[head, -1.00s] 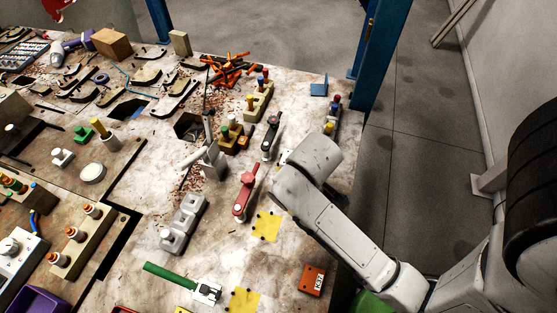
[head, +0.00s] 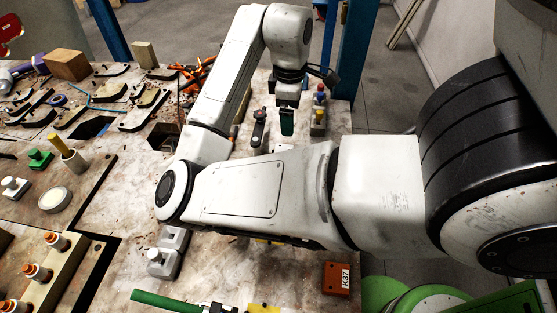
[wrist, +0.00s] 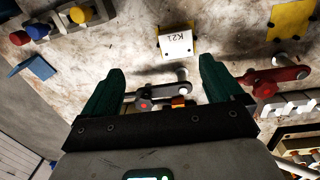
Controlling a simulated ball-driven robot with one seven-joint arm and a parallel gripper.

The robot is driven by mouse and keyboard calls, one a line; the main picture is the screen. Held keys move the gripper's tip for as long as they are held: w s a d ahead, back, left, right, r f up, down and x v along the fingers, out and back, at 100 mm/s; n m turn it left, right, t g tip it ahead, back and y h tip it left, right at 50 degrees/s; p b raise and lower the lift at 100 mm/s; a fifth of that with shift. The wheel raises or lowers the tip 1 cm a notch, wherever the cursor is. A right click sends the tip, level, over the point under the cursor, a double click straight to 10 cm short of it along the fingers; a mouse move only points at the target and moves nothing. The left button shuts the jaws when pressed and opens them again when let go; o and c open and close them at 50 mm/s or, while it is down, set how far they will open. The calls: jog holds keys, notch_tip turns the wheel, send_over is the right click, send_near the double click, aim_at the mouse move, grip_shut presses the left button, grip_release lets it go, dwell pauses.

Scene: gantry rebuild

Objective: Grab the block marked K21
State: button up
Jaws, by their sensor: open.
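The block marked K21 (wrist: 177,44) is white and lies on the worn tabletop, at the upper middle of the wrist view. A yellow patch shows along its edge. In the head view my gripper (head: 287,122) points down over the far right part of the table. I cannot make out the K21 mark there.
An orange block marked K37 (head: 336,279) lies near the table's right edge. In the wrist view, a black lever (wrist: 144,104) is between the fingers and a red lever (wrist: 278,79) is right of them. Colored pegs (wrist: 37,31) stand at upper left. Bare tabletop surrounds the K21 block.

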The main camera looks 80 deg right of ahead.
jog(key=a+y, duration=0.1)
jog(key=b, duration=0.1)
send_over(287, 149)
jog(key=f, duration=0.6)
jog(key=shift+a+f, duration=0.15)
jog(key=shift+a, duration=0.15)
jog(key=shift+a+f, duration=0.15)
jog(key=shift+f, duration=1.15)
jog(key=shift+a+f, duration=0.15)
jog(key=shift+f, duration=1.1)
jog(key=shift+c, duration=0.4)
jog(key=c, duration=1.2)
